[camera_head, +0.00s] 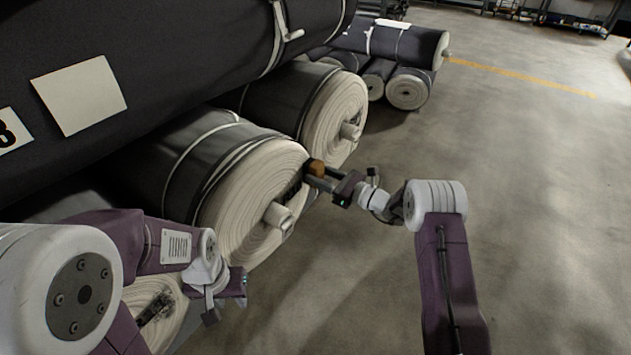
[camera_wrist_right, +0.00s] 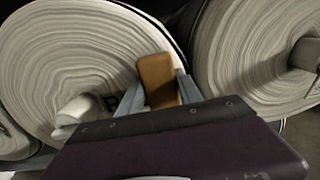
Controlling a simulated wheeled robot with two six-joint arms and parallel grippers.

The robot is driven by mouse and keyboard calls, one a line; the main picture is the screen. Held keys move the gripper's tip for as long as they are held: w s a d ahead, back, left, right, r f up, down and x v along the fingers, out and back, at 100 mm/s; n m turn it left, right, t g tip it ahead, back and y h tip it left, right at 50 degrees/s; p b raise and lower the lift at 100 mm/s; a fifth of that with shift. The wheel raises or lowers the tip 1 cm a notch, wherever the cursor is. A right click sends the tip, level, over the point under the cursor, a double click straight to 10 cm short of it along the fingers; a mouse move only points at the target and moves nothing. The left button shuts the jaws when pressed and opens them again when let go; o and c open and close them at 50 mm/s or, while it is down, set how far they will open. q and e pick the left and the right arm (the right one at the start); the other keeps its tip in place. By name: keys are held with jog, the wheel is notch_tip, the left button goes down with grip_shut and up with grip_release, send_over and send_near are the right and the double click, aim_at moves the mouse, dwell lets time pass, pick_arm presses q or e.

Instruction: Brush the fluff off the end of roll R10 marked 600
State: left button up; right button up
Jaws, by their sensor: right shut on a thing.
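A large roll (camera_head: 245,205) with a dark wrap and a pale layered end fills the middle of the head view, its pale core stub sticking out. My right gripper (camera_head: 318,174) is shut on a brush with a brown block (camera_head: 315,165), at the right edge of this end. The right wrist view shows the brown block (camera_wrist_right: 157,80) between the fingers, in front of a pale roll end (camera_wrist_right: 70,60). Part of a dark printed mark shows beside a finger there; the number 600 is not readable. A dark patch lies by the brush; I cannot tell whether it is fluff. My left gripper (camera_head: 222,292) hangs low at left.
A second roll (camera_head: 338,115) lies just behind, its core stub also protruding. A big dark roll (camera_head: 130,60) with a blank pale label rests above. A lower roll end (camera_head: 158,308) with a dark patch shows behind my left arm. Open concrete floor (camera_head: 530,180) lies to the right.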

jog(key=shift+d+r, duration=0.1)
jog(key=shift+s+d, duration=0.2)
jog(key=shift+d, duration=0.1)
jog(key=p+v, duration=0.1)
jog(key=v, duration=0.3)
jog(key=shift+p, duration=0.3)
jog(key=shift+s+d, duration=0.3)
jog(key=shift+d, duration=0.1)
jog(key=v, duration=0.3)
jog(key=shift+p, duration=0.4)
